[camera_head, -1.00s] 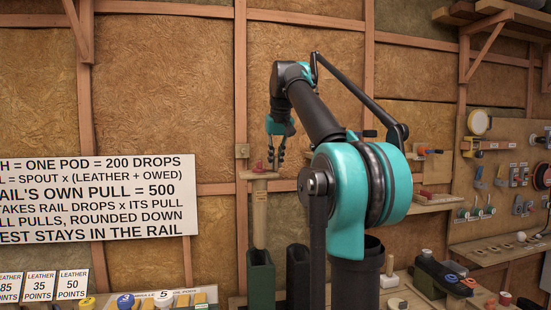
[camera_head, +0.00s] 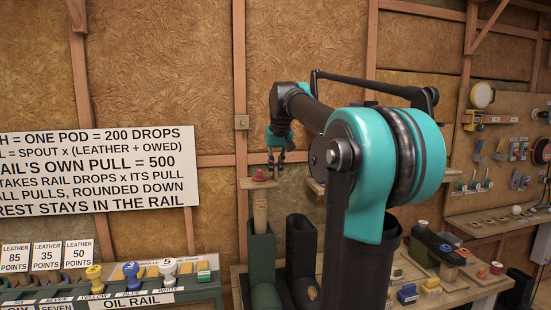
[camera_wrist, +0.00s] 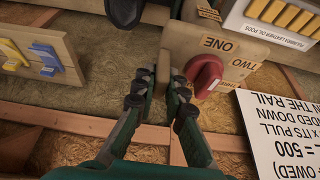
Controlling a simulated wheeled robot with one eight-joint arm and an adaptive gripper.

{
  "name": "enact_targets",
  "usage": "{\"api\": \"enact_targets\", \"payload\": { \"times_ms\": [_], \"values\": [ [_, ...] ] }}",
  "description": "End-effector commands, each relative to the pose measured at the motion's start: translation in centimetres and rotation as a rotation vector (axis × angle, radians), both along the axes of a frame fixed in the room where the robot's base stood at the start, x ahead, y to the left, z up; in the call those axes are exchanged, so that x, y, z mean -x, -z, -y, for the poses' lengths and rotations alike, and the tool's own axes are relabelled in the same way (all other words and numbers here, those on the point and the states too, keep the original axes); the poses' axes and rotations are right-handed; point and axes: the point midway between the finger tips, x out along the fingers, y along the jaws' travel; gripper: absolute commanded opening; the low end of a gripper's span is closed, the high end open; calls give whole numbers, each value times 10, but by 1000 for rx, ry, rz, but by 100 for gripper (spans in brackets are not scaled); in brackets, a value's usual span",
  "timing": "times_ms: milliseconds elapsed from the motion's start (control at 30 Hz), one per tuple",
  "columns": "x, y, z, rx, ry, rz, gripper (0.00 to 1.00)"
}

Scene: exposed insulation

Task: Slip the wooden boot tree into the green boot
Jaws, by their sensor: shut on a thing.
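The wooden boot tree (camera_head: 260,212) stands upright, its lower shaft inside the mouth of the tall green boot (camera_head: 262,252). How deep the shaft reaches is hidden. A flat wooden plate with a red knob tops the tree; the wrist view shows this red knob (camera_wrist: 207,76) beside the words ONE and TWO. My gripper (camera_head: 281,165) is above the boots, at the right end of the plate. In the wrist view my gripper (camera_wrist: 163,88) is shut on a wooden piece of the tree (camera_wrist: 163,66).
A dark boot (camera_head: 300,250) stands close to the right of the green boot. An oil rail (camera_head: 140,293) with coloured knobs is at the lower left. A workbench (camera_head: 460,290) with small items is at the right. A lettered sign (camera_head: 100,170) hangs left.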

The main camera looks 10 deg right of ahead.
Motion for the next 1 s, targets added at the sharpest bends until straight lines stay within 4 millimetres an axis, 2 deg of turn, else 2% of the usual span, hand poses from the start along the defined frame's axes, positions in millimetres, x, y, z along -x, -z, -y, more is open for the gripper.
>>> {"api": "enact_targets", "payload": {
  "times_ms": [1000],
  "values": [
    [0,131,0,0,0,0,0]
  ]
}}
